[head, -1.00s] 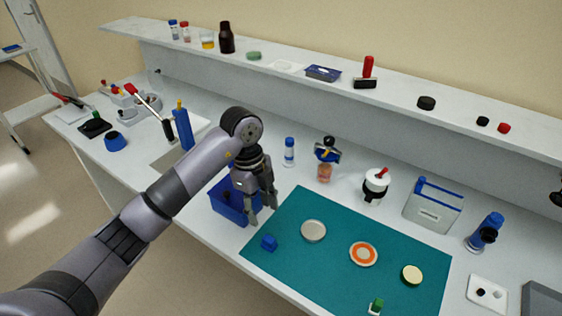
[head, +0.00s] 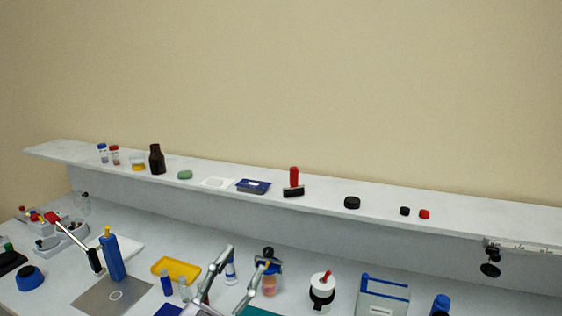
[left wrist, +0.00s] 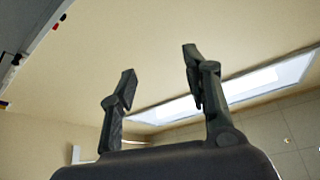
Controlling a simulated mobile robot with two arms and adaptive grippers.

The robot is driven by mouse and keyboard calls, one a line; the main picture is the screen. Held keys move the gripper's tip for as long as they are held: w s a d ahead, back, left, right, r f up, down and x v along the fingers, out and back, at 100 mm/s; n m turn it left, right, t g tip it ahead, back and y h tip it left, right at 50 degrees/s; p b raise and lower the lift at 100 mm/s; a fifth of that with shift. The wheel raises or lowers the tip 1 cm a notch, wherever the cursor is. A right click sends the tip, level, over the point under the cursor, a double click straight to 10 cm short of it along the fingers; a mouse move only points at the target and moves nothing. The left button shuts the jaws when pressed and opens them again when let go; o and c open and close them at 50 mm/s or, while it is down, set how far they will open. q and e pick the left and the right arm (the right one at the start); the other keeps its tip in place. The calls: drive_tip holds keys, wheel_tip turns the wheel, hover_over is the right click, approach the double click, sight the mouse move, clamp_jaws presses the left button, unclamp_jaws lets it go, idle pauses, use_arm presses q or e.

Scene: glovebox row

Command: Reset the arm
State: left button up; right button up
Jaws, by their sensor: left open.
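My left gripper (head: 247,257) pokes up at the bottom middle of the head view, fingers pointing upward and spread apart. Nothing shows between them. The rest of the arm is below the picture. In the left wrist view the two dark fingers (left wrist: 158,62) stand apart and empty against the ceiling and a bright light panel (left wrist: 240,90). My right gripper is in neither view.
The bench holds a yellow tray (head: 176,270), a blue upright tool (head: 113,258), a white-and-black jar (head: 322,289) and a clear blue-framed box (head: 383,295). A long shelf behind carries a brown bottle (head: 156,159) and a red-handled stamp (head: 294,184). The wall above is bare.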

use_arm(q)
drive_tip(key=s+a+f+n+g+y, duration=0.3)
drive_tip(key=a+f+n+y, duration=0.2)
drive_tip(key=a+f+y, duration=0.3)
drive_tip(key=s+a+f+n+g+y, duration=0.25)
drive_tip(key=a+f+n+y, duration=0.35)
drive_tip(key=f, duration=0.4)
drive_tip(key=s+d+f+m+g+h, duration=0.1)
drive_tip(key=s+f+g, duration=0.5)
drive_tip(key=s, duration=0.4)
drive_tip(key=s+f+m+g+h, duration=0.1)
drive_tip(key=s+f+g, duration=0.5)
drive_tip(key=s, duration=0.5)
drive_tip(key=s+f+x, duration=0.1)
drive_tip(key=s+x, duration=0.2)
drive_tip(key=x, duration=1)
drive_tip(key=s+x, duration=0.2)
drive_tip(key=x, duration=1.1)
drive_tip(key=s+a+f+g, duration=0.1)
drive_tip(key=s+a+f, duration=0.2)
drive_tip(key=s+f, duration=1.4)
drive_tip(key=shift+s+f, duration=0.25)
drive_tip(key=shift+s, duration=0.4)
